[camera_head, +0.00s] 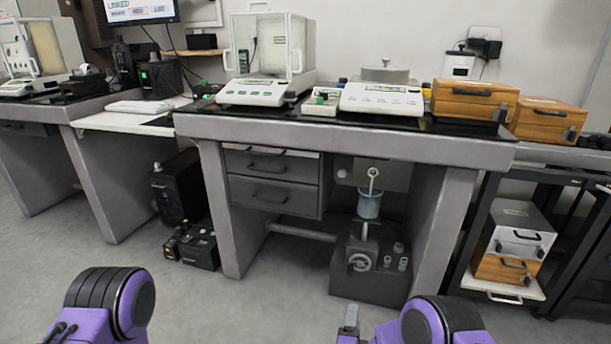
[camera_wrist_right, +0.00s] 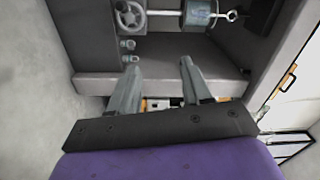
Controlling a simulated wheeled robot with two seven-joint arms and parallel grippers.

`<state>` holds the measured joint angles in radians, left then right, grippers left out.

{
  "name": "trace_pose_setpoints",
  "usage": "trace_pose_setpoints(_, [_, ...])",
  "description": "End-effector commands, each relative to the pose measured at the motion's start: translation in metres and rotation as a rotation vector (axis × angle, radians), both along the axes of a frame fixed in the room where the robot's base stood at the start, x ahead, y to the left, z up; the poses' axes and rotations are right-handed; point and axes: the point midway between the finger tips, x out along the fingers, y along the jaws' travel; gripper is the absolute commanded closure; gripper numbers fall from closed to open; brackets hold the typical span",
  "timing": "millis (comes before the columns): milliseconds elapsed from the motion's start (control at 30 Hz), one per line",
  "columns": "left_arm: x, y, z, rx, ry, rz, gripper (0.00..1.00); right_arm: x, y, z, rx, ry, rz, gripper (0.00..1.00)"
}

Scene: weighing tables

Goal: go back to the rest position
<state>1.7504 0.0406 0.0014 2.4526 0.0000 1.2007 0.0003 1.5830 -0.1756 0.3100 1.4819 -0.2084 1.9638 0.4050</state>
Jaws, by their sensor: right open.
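My right gripper (camera_head: 349,322) shows at the bottom of the head view, in front of the weighing table (camera_head: 340,133). In the right wrist view its two fingers (camera_wrist_right: 159,78) stand apart with nothing between them, so it is open and empty. Beyond the fingertips is the dark unit with a handwheel (camera_wrist_right: 130,15), which stands on the floor under the table. My left arm (camera_head: 105,305) shows at the lower left of the head view, but its gripper is out of the picture.
A glass-sided balance (camera_head: 252,92), a second balance (camera_head: 382,100) and wooden boxes (camera_head: 474,100) stand on the tables. A dark rack (camera_head: 470,225) is at the right. Black boxes (camera_head: 198,247) lie on the floor. Open floor (camera_head: 240,305) lies in front of the table.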

Motion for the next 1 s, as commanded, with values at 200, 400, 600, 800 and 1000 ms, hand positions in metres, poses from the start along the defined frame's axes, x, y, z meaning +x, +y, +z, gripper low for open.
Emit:
trace_pose_setpoints(200, [0.000, 0.000, 0.000, 0.000, 0.000, 0.000, 1.00, -0.025, -0.016, -0.026, -0.130, 0.163, 0.055, 0.51])
trace_pose_setpoints(400, [0.000, 0.000, 0.000, 0.000, 0.000, 0.000, 1.00, -0.061, -0.041, -0.054, -0.270, 0.354, 0.113, 0.51])
trace_pose_setpoints(600, [0.000, 0.000, 0.000, 0.000, 0.000, 0.000, 1.00, -0.124, -0.080, -0.084, -0.439, 0.630, 0.198, 0.51])
trace_pose_setpoints(800, [0.000, 0.000, 0.000, 0.000, 0.000, 0.000, 1.00, -0.214, -0.125, -0.102, -0.592, 0.959, 0.310, 0.51])
trace_pose_setpoints(1000, [0.000, 0.000, 0.000, 0.000, 0.000, 0.000, 1.00, -0.303, -0.157, -0.099, -0.674, 1.251, 0.427, 0.51])
